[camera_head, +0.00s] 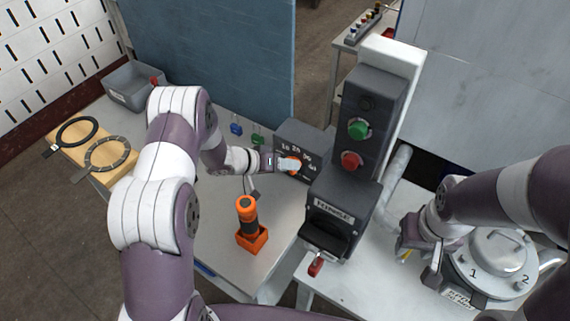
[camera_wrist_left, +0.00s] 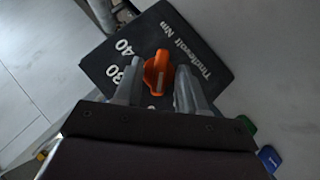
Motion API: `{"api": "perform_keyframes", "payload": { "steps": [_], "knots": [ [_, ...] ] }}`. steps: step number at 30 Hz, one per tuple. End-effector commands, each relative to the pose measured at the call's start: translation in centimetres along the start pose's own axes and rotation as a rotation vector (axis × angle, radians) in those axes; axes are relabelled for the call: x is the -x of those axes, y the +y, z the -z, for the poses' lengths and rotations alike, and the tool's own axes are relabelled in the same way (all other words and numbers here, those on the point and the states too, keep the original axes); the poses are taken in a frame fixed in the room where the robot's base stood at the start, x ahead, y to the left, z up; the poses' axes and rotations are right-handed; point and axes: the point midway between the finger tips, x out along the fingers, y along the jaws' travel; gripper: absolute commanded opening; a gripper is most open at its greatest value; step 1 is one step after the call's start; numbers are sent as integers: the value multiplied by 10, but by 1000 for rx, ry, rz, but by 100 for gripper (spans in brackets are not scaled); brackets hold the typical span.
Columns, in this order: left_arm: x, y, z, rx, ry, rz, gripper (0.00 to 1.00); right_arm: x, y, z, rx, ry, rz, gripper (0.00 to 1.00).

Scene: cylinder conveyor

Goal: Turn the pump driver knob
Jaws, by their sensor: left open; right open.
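The orange knob (camera_head: 290,164) sits on the dark face of a box (camera_head: 306,134) with printed numbers, in the middle of the head view. In the left wrist view the orange knob (camera_wrist_left: 158,74) lies between the two fingers of my left gripper (camera_wrist_left: 156,84). A gap shows beside the knob, so the left gripper is open around it. In the head view my left gripper (camera_head: 280,163) covers part of the knob. My right gripper (camera_head: 420,258) is at the right, beside a round metal lidded vessel (camera_head: 494,262); its fingers are only partly visible.
An orange-and-black tool (camera_head: 248,222) stands on the table in front of the knob box. A control column with green (camera_head: 358,129) and red (camera_head: 352,160) buttons stands just right of the box. A grey bin (camera_head: 136,86) and two ring gauges (camera_head: 106,153) are at the left.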

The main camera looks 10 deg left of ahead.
Motion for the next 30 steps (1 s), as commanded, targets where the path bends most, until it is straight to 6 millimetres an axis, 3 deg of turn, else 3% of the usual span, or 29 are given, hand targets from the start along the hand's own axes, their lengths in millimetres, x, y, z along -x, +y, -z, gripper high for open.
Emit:
{"api": "perform_keyframes", "payload": {
  "steps": [2,5,6,17,25,30],
  "knots": [
    [0,0,0,0,0,0,37,0,0,0,0,0,0,43],
    [0,0,0,0,0,0,5,0,0,0,0,0,0,43],
    [0,0,0,0,0,0,0,0,0,0,0,0,0,43],
    [1,2,1,-30,0,31,0,3,0,0,0,0,0,43],
    [0,6,0,-154,-1,153,0,6,0,1,0,0,0,43],
    [-2,6,-2,-254,1,250,0,-3,0,0,0,0,0,43]
  ]
}}
